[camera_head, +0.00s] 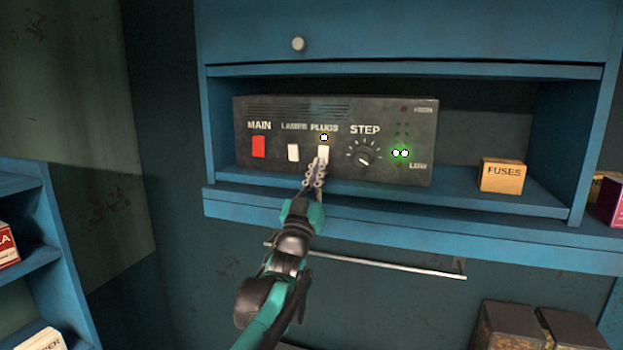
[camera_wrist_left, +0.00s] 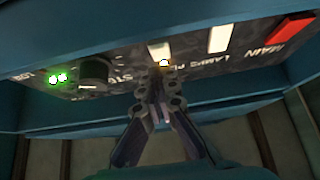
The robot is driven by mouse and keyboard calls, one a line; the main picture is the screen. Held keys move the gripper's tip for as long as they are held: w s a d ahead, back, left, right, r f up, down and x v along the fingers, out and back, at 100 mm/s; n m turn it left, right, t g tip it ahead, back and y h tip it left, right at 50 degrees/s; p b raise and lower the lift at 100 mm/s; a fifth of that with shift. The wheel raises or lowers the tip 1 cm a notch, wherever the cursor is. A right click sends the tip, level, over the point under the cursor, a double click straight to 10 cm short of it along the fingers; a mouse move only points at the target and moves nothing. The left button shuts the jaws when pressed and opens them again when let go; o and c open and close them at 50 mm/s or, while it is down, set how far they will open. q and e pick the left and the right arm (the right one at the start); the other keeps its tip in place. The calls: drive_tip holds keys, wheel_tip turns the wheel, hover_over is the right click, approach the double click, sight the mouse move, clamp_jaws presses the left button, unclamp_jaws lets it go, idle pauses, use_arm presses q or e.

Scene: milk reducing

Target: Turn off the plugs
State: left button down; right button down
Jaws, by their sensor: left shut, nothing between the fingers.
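A dark control box (camera_head: 385,118) stands in a blue shelf compartment. Its white PLUGS switch (camera_head: 323,152) sits right of the white LAMPS switch (camera_head: 293,153) and the red MAIN switch (camera_head: 259,147). My left gripper (camera_head: 319,166) is shut and empty, its tips at the lower part of the PLUGS switch. In the left wrist view the gripper (camera_wrist_left: 157,78) is just below the PLUGS switch (camera_wrist_left: 158,51); whether it touches I cannot tell. A small light shows at this switch. My right gripper is not in view.
The STEP knob (camera_head: 363,153) and two lit green lamps (camera_head: 400,153) are right of the switches. A FUSES box (camera_head: 502,176) stands on the shelf at right. A metal rail (camera_head: 385,263) runs below the shelf.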

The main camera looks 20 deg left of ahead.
use_arm(q)
drive_tip(key=shift+w+f, duration=0.2)
drive_tip(key=shift+w, duration=0.95)
drive_tip(key=shift+s, duration=0.1)
